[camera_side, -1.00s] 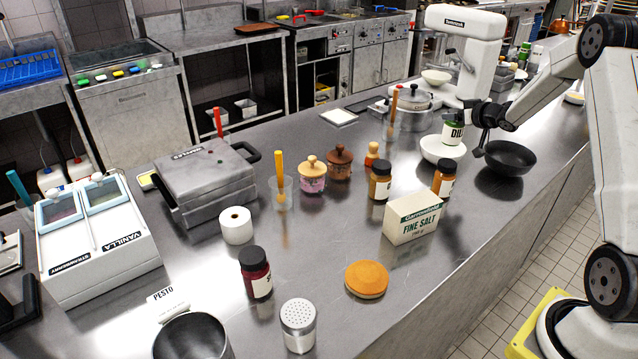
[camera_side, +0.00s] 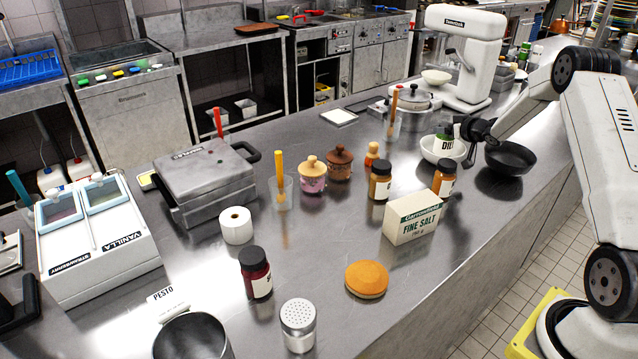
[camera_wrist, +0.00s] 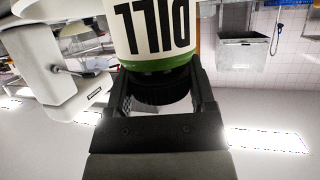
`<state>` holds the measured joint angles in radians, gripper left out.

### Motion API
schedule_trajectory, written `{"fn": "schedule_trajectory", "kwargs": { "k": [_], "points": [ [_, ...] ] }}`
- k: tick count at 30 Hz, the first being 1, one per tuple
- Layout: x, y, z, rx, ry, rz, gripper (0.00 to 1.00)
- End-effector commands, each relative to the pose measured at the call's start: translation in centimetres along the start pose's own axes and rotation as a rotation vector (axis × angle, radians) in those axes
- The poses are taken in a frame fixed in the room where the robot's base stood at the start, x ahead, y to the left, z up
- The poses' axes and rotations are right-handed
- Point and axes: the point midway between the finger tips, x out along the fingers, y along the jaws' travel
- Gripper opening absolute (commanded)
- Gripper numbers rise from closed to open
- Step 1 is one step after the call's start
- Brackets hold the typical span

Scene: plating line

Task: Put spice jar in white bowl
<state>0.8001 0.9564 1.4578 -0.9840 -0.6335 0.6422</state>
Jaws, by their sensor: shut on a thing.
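The spice jar (camera_side: 444,142), white with a green band and the word DILL, is upright with its lower part inside the white bowl (camera_side: 443,156). Whether its base touches the bowl's bottom is hidden by the rim. My gripper (camera_side: 463,131) comes in from the right and is shut on the jar near its top. In the wrist view the jar's label (camera_wrist: 152,30) appears upside down, and my gripper's fingers (camera_wrist: 162,88) close around its black lid.
A dark pan (camera_side: 510,158) sits just right of the bowl, under my wrist.

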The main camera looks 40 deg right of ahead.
Motion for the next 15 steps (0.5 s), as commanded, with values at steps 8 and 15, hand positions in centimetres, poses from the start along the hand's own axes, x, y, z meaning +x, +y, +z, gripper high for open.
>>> {"fn": "schedule_trajectory", "kwargs": {
  "k": [8, 15],
  "points": [
    [0.52, 0.06, 1.09, -0.002, 0.004, 0.001, 0.00],
    [0.55, 0.05, 1.20, -0.002, 0.003, 0.001, 0.00]
  ]
}}
